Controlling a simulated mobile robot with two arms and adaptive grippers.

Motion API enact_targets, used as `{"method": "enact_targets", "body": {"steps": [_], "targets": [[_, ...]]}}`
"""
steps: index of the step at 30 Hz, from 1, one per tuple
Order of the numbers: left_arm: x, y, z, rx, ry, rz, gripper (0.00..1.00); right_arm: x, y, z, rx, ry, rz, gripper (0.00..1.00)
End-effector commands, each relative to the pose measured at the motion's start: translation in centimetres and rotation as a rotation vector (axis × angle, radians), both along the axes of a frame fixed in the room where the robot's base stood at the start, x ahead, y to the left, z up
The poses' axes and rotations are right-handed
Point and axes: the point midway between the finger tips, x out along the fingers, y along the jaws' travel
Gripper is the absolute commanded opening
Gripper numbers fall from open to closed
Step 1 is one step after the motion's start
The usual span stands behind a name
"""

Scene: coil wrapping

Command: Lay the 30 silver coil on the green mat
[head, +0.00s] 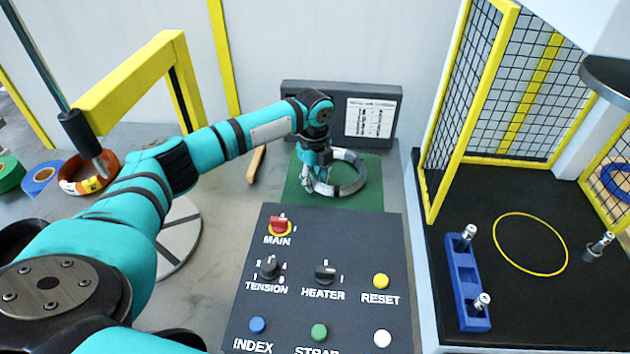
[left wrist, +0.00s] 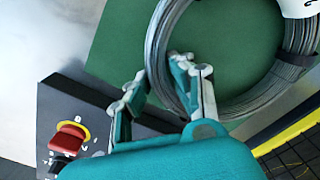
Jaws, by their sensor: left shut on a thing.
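The silver coil (head: 346,186) is a grey wire ring over the green mat (head: 365,200), below the dark board with a white chart. In the left wrist view the coil (left wrist: 160,50) has a white tag at the top right, whose number I cannot read. My left gripper (head: 312,186) is shut on the coil's near-left side; in the left wrist view its fingers (left wrist: 158,82) stand either side of the wire. The green mat (left wrist: 225,45) shows through the ring. I cannot tell whether the coil touches the mat. My right gripper is out of view.
A control panel (head: 315,285) with knobs and buttons stands just in front of the mat. An orange coil (head: 75,180), a blue coil (head: 42,178) and a green coil (head: 10,172) lie at the left. A yellow mesh cage (head: 450,110) stands at the right.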

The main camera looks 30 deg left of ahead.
Motion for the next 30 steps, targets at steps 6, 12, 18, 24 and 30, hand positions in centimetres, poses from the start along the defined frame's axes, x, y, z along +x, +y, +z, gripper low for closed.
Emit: {"method": "enact_targets", "body": {"steps": [6, 12, 18, 24, 30], "targets": [[0.2, 0.0, -0.7, -0.001, -0.006, 0.0, 0.0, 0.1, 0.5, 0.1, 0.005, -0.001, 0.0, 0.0], [0.0, 0.0, -0.9, 0.001, 0.0, -0.001, 0.33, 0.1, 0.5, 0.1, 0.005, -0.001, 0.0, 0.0], [0.0, 0.0, -0.9, 0.0, -0.001, -0.001, 0.45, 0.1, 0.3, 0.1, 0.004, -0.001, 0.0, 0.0], [0.0, 0.0, -0.6, -0.001, -0.002, -0.001, 0.45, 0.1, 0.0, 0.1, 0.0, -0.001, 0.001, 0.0], [0.1, 0.0, 2.0, -0.002, -0.006, -0.001, 0.45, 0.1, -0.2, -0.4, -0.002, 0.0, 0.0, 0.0]]}}
